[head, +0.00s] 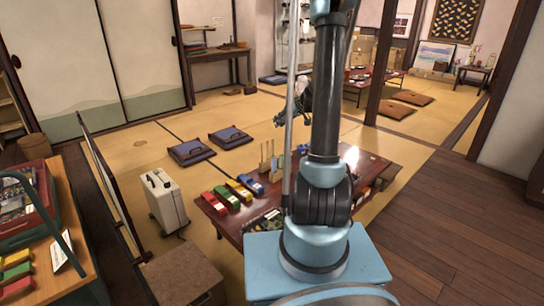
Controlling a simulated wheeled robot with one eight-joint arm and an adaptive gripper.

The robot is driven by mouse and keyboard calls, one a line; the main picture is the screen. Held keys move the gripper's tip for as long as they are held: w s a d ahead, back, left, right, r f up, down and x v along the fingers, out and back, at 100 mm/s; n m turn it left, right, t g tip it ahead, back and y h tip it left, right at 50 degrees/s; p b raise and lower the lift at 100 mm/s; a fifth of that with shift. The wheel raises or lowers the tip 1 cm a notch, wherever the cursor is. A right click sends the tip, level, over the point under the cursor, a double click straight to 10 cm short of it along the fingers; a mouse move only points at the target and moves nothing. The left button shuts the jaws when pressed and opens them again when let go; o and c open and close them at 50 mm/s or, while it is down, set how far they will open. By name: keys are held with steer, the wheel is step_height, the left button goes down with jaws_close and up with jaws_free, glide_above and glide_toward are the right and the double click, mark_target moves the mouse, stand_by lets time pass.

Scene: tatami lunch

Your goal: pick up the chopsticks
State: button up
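I cannot make out any chopsticks for sure in the head view. A low red-brown table (402,152) stands just beyond my base, partly hidden by my arm. Thin upright wooden pieces (266,158) stand on it, too small to identify. My arm rises in the middle of the picture and covers part of the tabletop. A dark, jointed part that looks like my gripper (303,96) shows left of the upper arm, above the table. Its fingers are too small to tell whether they are open or shut.
Red, green, yellow and blue toy-like blocks (228,198) line the table's left part. A pale case (164,200) stands left of it. Purple cushions (191,151) lie behind. A wooden post (382,62) rises beyond. Wooden floor (455,225) at the right is clear.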

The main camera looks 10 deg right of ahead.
steer(key=w+d+f+n+t+y, duration=0.1)
steer(key=w+d+f+t, duration=0.1)
steer(key=w+d+f, duration=0.45)
steer(key=w+d+f+n+t, duration=0.1)
steer(key=w+d+f+t, duration=0.15)
steer(key=w+f, duration=0.75)
steer(key=s+f+x, duration=0.1)
steer(key=x, duration=0.7)
steer(key=s+f+x, duration=0.1)
steer(key=x, duration=0.7)
steer(key=shift+w+a+f, duration=0.3)
steer(key=shift+a+f, duration=0.2)
steer(key=shift+a, duration=0.05)
steer(key=shift+g, duration=0.25)
steer(key=c, duration=0.5)
